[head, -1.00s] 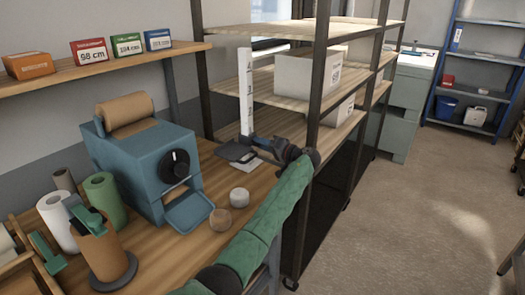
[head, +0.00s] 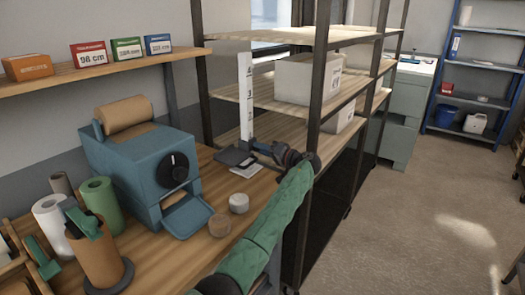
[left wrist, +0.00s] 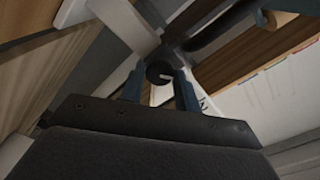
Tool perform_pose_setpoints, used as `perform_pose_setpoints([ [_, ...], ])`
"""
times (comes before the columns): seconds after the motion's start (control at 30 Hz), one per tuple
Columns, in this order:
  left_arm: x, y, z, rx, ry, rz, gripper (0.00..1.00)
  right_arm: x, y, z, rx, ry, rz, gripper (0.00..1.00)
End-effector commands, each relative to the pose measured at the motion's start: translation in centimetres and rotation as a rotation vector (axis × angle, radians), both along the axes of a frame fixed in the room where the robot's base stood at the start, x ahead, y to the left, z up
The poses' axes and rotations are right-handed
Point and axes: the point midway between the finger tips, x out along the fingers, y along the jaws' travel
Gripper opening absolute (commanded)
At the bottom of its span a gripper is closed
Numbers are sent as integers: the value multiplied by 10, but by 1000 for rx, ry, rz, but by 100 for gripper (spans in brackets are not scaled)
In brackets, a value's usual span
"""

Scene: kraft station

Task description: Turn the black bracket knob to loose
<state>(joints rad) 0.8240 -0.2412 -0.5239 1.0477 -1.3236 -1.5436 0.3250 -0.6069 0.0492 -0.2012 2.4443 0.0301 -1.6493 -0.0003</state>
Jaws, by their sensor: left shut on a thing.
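The black bracket knob (left wrist: 158,72) is a small round knob with a pale mark, seen in the left wrist view. The blue fingers of my left gripper (left wrist: 159,88) stand on either side of it, shut on it. In the head view my left gripper (head: 258,146) is at the foot of an upright white scale (head: 246,98) with numbers. A dark bracket part (head: 235,157) lies low beside it, above the wooden bench. The knob itself cannot be made out in the head view. My right gripper is not in view.
A blue machine (head: 130,165) with its own black dial (head: 173,168) stands left on the bench. Two small round pieces (head: 239,202) lie near it. A shelf rack with dark posts (head: 318,110) is close to my left arm. Paper rolls (head: 103,205) stand at the front left.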

Motion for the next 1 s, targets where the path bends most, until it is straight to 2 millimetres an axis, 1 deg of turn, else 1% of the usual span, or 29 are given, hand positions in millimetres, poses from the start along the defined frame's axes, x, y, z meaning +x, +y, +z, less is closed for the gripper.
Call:
perform_pose_setpoints([
  [0.03,-1,0,-4,0,5,1,10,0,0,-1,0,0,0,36],
  [0.1,-1,0,-4,0,5,1,10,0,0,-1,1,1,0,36],
  [0.13,-1,0,-4,0,5,1,38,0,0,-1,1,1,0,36],
  [0.2,-1,0,-4,-1,4,1,52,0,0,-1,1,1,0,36],
  [0.23,-1,0,-3,0,4,0,54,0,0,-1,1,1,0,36],
  [0.57,-2,-3,-2,-1,2,0,54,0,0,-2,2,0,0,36],
  [0.67,-7,-11,-3,-1,2,-1,54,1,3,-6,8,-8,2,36],
  [0.77,-16,-23,-5,-1,2,-2,54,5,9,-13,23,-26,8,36],
  [0.9,-29,-41,-5,-1,2,-2,54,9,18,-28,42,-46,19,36],
  [1.0,-37,-52,-4,-2,3,-1,54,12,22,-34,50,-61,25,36],
])
